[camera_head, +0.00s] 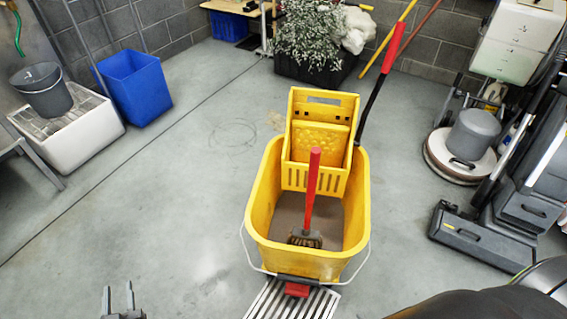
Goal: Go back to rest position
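My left gripper (118,296) shows at the bottom edge, left of the middle. Its two fingers point up the picture with a gap between them, and nothing is in the gap. It is left of the yellow mop bucket (256,215) and apart from it. My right gripper is out of the picture; a dark, rounded part at the bottom right looks like my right arm. In the bucket, a red-handled brush (313,190) stands upright in brownish water, below the yellow wringer (323,108).
A metal grate (268,302) lies by the bucket's near end. A blue bin (135,88) and a white basin (70,135) with a grey bucket (42,92) stand at left. Floor machines (490,225) stand at right. The floor left of the yellow bucket is clear.

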